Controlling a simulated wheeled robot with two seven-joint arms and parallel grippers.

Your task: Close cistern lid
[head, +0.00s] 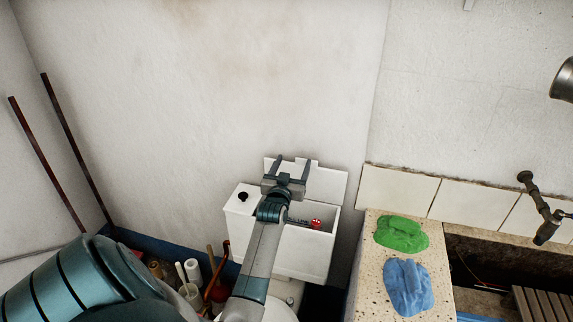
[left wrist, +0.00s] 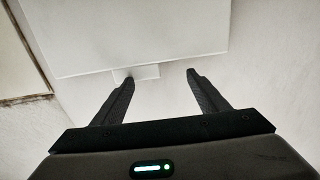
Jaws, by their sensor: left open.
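The white cistern (head: 308,254) stands against the wall in the head view, its top open on the right part. Its white lid (head: 331,183) is raised at the back near the wall. A red fitting (head: 315,223) shows inside. My left gripper (head: 293,160) is open and empty, in front of the raised lid, hiding part of it. In the left wrist view, the open fingers (left wrist: 160,76) point at a white panel (left wrist: 150,35), seemingly the lid, with a small tab at its edge. Contact cannot be told. My right gripper is not in view.
A stone counter (head: 372,270) at the right holds a green cloth (head: 401,234) and a blue cloth (head: 408,287), beside a trough and tap (head: 541,208). Bottles and rolls (head: 190,272) crowd the floor left of the cistern. Two poles (head: 75,150) lean at the left.

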